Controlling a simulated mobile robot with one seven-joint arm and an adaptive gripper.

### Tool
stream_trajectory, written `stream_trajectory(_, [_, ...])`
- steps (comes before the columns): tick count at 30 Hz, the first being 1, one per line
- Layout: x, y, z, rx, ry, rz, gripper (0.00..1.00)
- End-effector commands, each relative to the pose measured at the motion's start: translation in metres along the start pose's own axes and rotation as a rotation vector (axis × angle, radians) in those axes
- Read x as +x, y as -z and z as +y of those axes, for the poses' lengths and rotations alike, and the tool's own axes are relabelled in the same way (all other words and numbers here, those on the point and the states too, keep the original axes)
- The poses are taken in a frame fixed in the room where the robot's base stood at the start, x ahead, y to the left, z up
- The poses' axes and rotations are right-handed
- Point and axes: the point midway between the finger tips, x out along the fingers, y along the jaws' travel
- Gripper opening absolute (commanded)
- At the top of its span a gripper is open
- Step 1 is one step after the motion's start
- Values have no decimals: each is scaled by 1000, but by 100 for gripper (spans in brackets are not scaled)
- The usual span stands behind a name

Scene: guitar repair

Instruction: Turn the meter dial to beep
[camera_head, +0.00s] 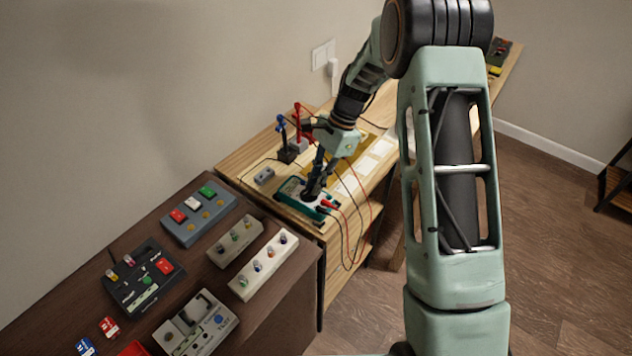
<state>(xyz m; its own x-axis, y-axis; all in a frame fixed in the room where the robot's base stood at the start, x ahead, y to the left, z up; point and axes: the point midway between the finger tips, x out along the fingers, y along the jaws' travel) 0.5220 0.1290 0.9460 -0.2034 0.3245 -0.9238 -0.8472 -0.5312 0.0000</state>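The meter (289,193), a teal-edged box, lies on the light wooden bench near its front left corner. Its dial is hidden under my gripper. My gripper (313,190) points down over the meter, with its fingertips at or just above the meter's face. I cannot tell whether the fingers touch the dial or how far apart they are. Red and dark leads (345,235) run from plugs at the meter's right end and hang over the bench's front edge. The dial's setting and labels cannot be read.
Red (297,120) and blue (282,127) probes stand in holders behind the meter. A small grey block (264,175) lies to its left. A dark table (235,290) at lower left carries several boxes with coloured buttons and knobs.

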Motion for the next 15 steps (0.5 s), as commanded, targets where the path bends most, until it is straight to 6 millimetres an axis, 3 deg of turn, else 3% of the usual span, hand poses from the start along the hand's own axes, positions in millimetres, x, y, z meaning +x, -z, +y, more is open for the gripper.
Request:
stream_trajectory(4, [0,0,0,0,0,0,26])
stream_trajectory(15, [-8,0,-1,0,3,2,26])
